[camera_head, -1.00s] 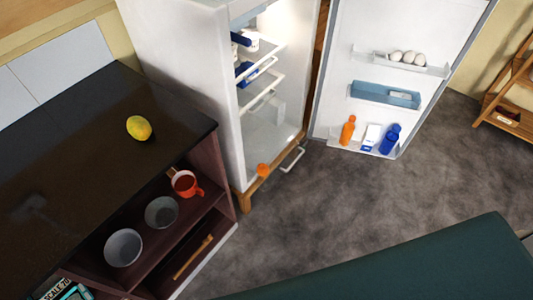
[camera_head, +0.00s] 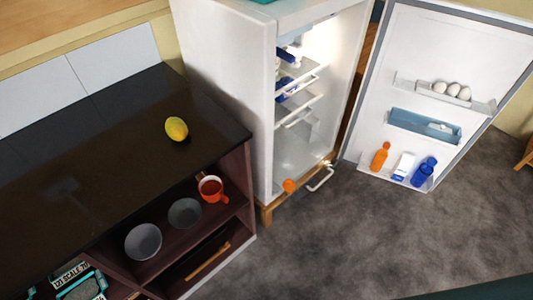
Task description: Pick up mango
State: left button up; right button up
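The mango (camera_head: 176,129) is a yellow oval fruit with a slight green tint. It lies on the dark glossy countertop (camera_head: 100,150), near the end closest to the fridge. Nothing covers it. Neither of my grippers shows in the head view.
A white fridge (camera_head: 228,100) stands right of the counter with its door (camera_head: 440,60) wide open; bottles and eggs sit in the door. Shelves under the counter hold a red mug (camera_head: 211,189) and grey bowls (camera_head: 143,242). The grey floor (camera_head: 350,240) before the fridge is clear.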

aim_at(177, 129)
jog(key=l+u, duration=0.2)
jog(key=u, duration=0.5)
jog(key=i+l, duration=0.05)
